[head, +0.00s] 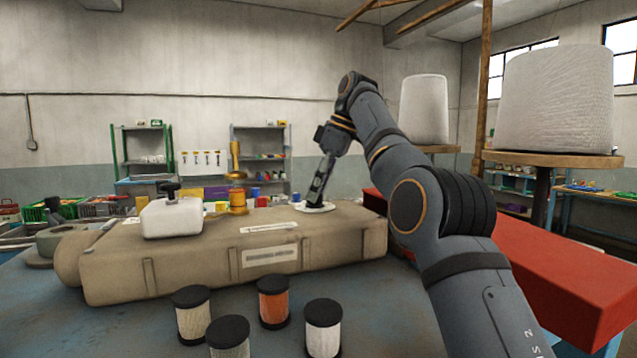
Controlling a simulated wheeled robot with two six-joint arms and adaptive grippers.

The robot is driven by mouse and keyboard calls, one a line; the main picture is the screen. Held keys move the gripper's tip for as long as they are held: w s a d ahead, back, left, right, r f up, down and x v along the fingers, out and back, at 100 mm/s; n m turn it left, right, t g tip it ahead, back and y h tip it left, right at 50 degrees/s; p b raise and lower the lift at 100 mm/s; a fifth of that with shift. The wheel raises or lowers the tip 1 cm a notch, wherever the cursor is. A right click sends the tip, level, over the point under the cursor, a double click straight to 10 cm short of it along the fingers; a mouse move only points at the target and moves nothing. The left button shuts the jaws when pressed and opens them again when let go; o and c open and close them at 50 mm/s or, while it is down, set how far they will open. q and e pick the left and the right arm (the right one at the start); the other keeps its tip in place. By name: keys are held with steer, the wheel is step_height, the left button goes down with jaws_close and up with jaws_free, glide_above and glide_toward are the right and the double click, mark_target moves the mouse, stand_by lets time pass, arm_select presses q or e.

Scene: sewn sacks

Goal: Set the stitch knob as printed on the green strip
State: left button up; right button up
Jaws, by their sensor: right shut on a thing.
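A long beige machine body (200,270) lies across the table. A pale round dial plate (328,207) sits on its top near the right end. My right gripper (314,197) reaches down onto the middle of this plate and is shut there, on what appears to be the stitch knob. The fingers hide the knob, so its setting cannot be read. A pale strip (268,227) runs along the upper front edge, and a larger label (270,256) is below it. Their print is too small to read, and no strip looks clearly green. My left gripper is not in view.
Several thread spools, one orange (273,302), stand on the blue-grey table (130,335) in front of the machine. A white block with a black knob (172,217) and a brass post (236,180) stand on the machine. A red surface (540,280) is at the right.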

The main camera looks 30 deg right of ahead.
steer(key=shift+f, duration=0.1)
stand_by(0.4)
steer(key=o, duration=1.2)
steer(key=shift+w+a, duration=0.1)
steer(key=shift+w, duration=0.05)
steer(key=shift+c, duration=0.2)
